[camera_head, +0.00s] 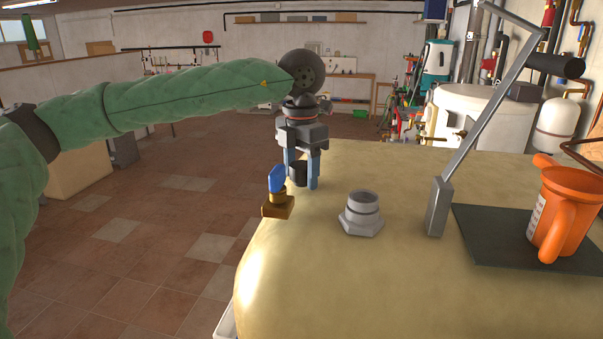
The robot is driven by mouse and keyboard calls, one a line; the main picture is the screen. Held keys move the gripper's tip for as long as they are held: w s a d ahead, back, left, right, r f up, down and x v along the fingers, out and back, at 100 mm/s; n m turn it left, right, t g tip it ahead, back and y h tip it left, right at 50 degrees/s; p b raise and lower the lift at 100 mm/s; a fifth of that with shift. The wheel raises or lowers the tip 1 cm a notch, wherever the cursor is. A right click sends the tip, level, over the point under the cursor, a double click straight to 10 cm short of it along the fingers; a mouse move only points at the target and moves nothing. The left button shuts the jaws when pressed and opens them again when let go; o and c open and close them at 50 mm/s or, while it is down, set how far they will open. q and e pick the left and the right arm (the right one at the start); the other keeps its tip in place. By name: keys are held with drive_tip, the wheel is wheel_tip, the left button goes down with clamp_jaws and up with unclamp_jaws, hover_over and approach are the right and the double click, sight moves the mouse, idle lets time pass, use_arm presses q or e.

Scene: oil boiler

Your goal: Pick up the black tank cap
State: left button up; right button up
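The black tank cap (298,174) is a small dark cylinder near the back left edge of the yellow tank top (335,275). My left gripper (303,184) points down with its two blue-grey fingers on either side of the cap. The cap fills most of the gap between them, and the right finger partly overlaps it. I cannot tell whether the fingers press on it or whether it rests on the tank. A grey threaded neck (362,213) with a hexagonal base stands open on the tank. My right gripper is not in view.
A brass valve with a blue handle (276,182) stands close in front of the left gripper. To the right are a tall grey metal lever (440,205) and an orange jug (565,215) on a dark mat (490,235). The tank's front middle is clear.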

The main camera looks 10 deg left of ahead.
sight(302, 165)
use_arm(q)
drive_tip(key=c, duration=0.6)
drive_tip(key=shift+c, duration=0.2)
drive_tip(key=shift+r, duration=0.25)
wheel_tip(302, 165, up, 4)
drive_tip(key=shift+f, duration=0.1)
drive_tip(key=w+d+r, duration=0.1)
drive_tip(key=d+r, duration=0.5)
drive_tip(key=d, duration=0.5)
drive_tip(key=shift+w+d+r+b, duration=0.15)
drive_tip(key=shift+d+r+b, duration=0.15)
drive_tip(key=shift+d+r, duration=0.1)
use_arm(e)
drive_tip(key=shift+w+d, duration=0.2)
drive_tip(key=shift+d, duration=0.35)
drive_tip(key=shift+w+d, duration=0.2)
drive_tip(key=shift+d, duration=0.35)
